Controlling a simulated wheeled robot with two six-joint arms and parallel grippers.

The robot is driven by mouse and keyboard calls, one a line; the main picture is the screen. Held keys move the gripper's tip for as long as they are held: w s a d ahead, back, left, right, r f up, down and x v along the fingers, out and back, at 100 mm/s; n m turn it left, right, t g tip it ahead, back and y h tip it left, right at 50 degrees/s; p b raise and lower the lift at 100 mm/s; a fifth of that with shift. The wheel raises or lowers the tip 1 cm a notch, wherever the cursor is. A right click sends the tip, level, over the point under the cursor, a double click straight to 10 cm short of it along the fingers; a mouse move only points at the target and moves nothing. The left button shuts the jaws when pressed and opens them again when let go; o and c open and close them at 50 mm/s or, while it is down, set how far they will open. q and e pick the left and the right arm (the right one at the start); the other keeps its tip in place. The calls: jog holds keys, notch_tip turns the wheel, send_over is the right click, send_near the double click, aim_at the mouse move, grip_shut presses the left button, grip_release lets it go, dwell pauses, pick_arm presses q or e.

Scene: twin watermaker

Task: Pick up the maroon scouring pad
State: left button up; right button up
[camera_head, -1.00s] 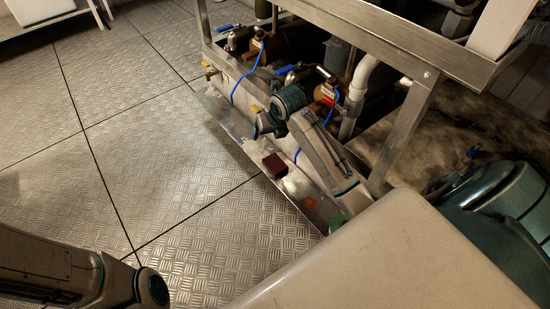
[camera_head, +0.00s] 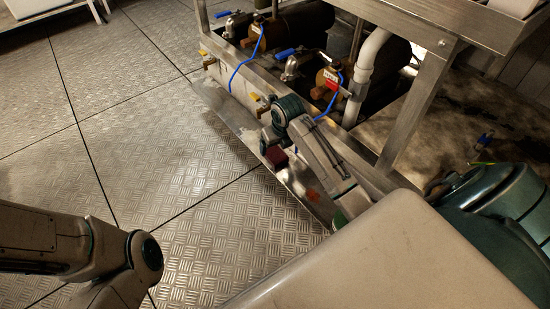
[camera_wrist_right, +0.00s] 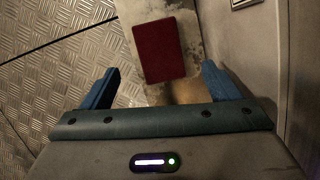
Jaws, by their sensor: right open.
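The maroon scouring pad (camera_head: 277,156) lies on the narrow metal ledge along the foot of the frame. In the right wrist view the pad (camera_wrist_right: 167,50) is a dark red rectangle, flat and slightly turned. My right gripper (camera_head: 268,142) is close to the pad and covers part of it in the head view. In the right wrist view its two blue fingers (camera_wrist_right: 158,82) are apart and empty, with the pad just beyond and between their tips. My left arm shows at the lower left of the head view, but its gripper is out of the picture.
The metal frame (camera_head: 425,95) with pipes, valves and blue cables (camera_head: 236,78) stands right behind the ledge. A grey wall face (camera_wrist_right: 235,55) rises close beside the right finger. The checkered floor (camera_head: 150,130) to the left is clear.

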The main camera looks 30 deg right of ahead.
aim_at(275, 154)
jog(key=b+x, duration=0.4)
jog(key=x, duration=0.2)
jog(key=shift+f, duration=0.2)
jog(key=shift+r, duration=0.1)
jog(key=c, duration=1.1)
